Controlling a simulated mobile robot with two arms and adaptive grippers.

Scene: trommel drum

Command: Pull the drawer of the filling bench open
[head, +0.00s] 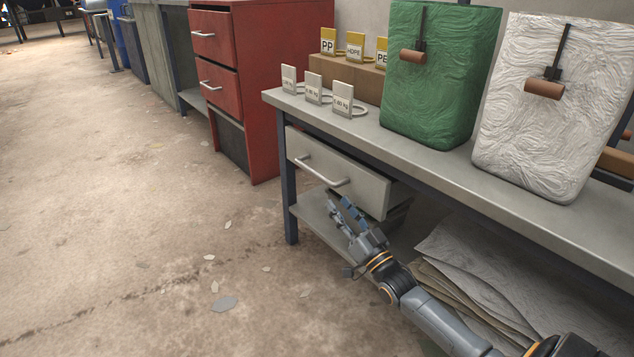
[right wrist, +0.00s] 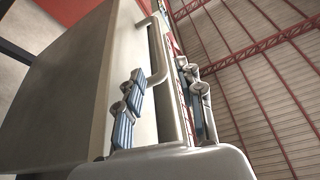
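The filling bench (head: 455,185) has a pale grey drawer (head: 362,188) under its left end. The drawer front stands out a little from the bench, and part of its right side shows. Its bar handle (head: 322,172) is on the front and also shows in the right wrist view (right wrist: 161,62). My right gripper (head: 341,207) is just below the handle's right end. In the right wrist view its blue-padded fingers (right wrist: 160,98) are apart, and the handle's near end appears between their tips in the picture. I cannot tell any contact. My left gripper is not in view.
Green (head: 436,80) and white (head: 545,110) sacks stand on the bench top, with small weight tags (head: 313,88) at its left end. Folded sheets (head: 480,265) lie on the lower shelf. A red drawer cabinet (head: 265,90) stands beyond. The floor at left is open.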

